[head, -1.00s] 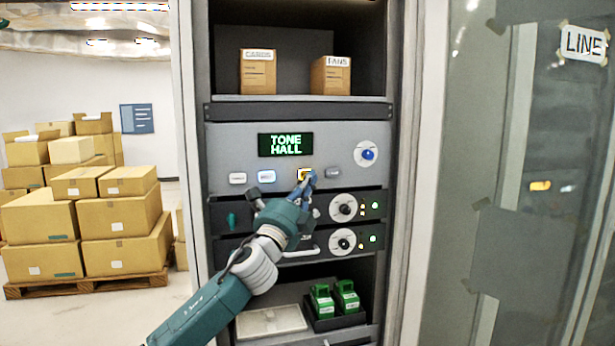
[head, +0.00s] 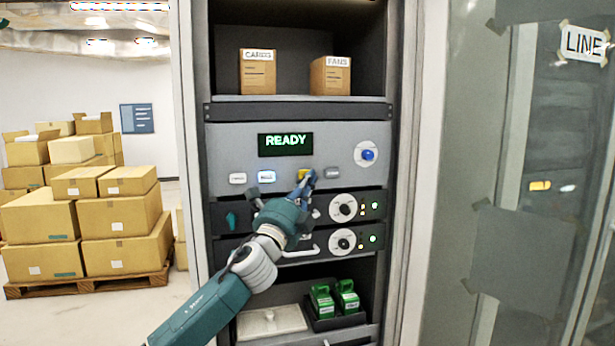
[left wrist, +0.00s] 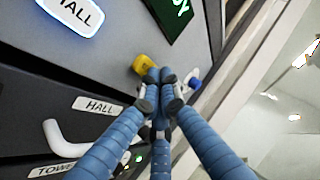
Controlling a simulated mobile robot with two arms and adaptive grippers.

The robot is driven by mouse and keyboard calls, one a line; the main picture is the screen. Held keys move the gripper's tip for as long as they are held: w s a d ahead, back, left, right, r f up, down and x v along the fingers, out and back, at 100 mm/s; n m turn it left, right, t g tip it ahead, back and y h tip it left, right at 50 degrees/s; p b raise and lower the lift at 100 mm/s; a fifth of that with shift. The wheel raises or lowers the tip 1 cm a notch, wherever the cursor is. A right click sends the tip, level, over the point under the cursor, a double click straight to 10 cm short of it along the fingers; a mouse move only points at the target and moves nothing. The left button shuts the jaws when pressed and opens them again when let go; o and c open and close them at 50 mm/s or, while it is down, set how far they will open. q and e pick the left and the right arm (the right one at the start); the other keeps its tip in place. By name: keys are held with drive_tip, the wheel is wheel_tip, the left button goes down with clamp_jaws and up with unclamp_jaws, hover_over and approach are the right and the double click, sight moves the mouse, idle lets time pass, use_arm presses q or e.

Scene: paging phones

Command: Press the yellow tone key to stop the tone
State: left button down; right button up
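The yellow tone key (head: 304,174) is on the grey panel, partly hidden behind my left gripper (head: 306,180). It also shows in the left wrist view (left wrist: 146,65), at the fingertips. My left gripper (left wrist: 160,80) has its blue fingers drawn together at the tips, with nothing seen between them. The tips look to be at or against the key; I cannot tell if they touch. The green display (head: 286,144) above reads READY. My right gripper is not in view.
Two white keys (head: 267,177) sit left of the yellow key, the nearer one lit blue around its edge. A grey key (head: 333,173) and a blue knob (head: 368,154) are to the right. Amplifier units with dials (head: 343,208) and handles lie below.

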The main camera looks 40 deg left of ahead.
use_arm(q)
drive_tip(key=shift+s+d, duration=0.2)
drive_tip(key=shift+d, duration=0.05)
drive_tip(key=s+d, duration=0.4)
drive_tip(key=shift+d+p, duration=0.3)
idle(0.3)
idle(0.3)
